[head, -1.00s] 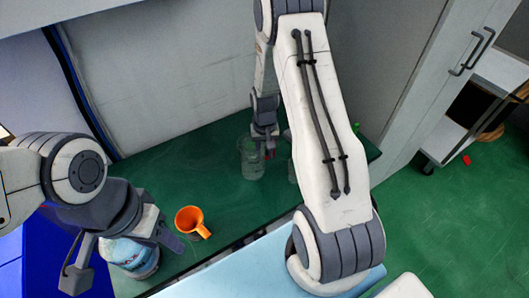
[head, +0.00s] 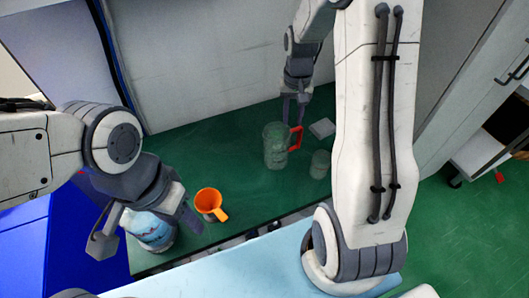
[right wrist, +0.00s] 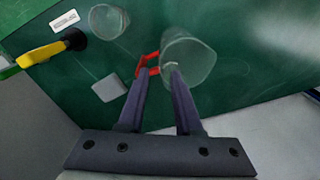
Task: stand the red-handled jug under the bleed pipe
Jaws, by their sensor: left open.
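The clear jug with a red handle (head: 275,146) stands upright on the green surface; its handle (head: 297,138) points right. My right gripper (head: 293,117) is open just above and behind the handle. In the right wrist view the jug (right wrist: 190,62) is beyond the right fingertip, and the red handle (right wrist: 146,66) is by the left one. I cannot tell whether they touch. My left gripper (head: 148,238) is open, its fingers to either side of a blue-and-white container (head: 153,230). I cannot make out the bleed pipe.
An orange jug (head: 209,201) stands right of my left gripper. A clear beaker (head: 320,164) and a pale flat block (head: 322,128) are right of the red-handled jug. The right wrist view shows a yellow-handled black thing (right wrist: 45,53). A grey wall (head: 210,60) closes the back.

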